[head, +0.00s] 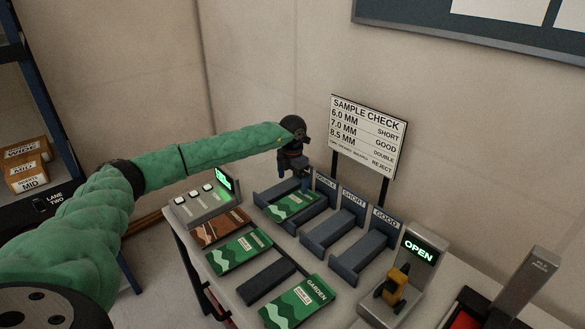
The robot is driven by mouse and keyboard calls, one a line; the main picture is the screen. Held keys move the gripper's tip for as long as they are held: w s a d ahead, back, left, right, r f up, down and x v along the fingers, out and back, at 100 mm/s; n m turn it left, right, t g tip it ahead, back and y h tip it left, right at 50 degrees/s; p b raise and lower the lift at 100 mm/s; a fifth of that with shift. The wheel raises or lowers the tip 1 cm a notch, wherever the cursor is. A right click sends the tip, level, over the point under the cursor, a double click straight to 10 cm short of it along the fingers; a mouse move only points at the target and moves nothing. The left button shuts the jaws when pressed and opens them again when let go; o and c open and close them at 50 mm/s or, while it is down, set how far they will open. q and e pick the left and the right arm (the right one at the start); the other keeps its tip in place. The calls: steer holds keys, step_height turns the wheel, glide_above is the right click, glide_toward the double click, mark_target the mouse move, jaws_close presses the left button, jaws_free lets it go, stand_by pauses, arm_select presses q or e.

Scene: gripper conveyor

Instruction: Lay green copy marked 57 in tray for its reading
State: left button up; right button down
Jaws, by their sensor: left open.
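A green copy (292,206) lies in the leftmost tray (265,199), whose label is partly hidden and ends in "LE". My left gripper (304,186) is open and points down at the back end of this copy; I cannot tell whether it touches it. A second green copy (239,251) lies at the left of the table. A third green copy (299,301), titled GARDEN, lies at the front. The marks on the copies are too small to read, so I cannot tell which is 57. The SHORT tray (333,230) and GOOD tray (364,257) are empty. My right gripper is not in view.
A brown copy (214,227) lies beside a device with a green screen (224,178). A bare dark slot (267,283) sits between two green copies. A gauge reading OPEN (418,249) with a yellow part stands right. The SAMPLE CHECK board (366,137) stands behind the trays.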

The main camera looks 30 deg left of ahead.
arm_select(q)
step_height(320, 180, up, 4)
steer(key=shift+f+p, duration=0.25)
steer(key=shift+p, duration=0.05)
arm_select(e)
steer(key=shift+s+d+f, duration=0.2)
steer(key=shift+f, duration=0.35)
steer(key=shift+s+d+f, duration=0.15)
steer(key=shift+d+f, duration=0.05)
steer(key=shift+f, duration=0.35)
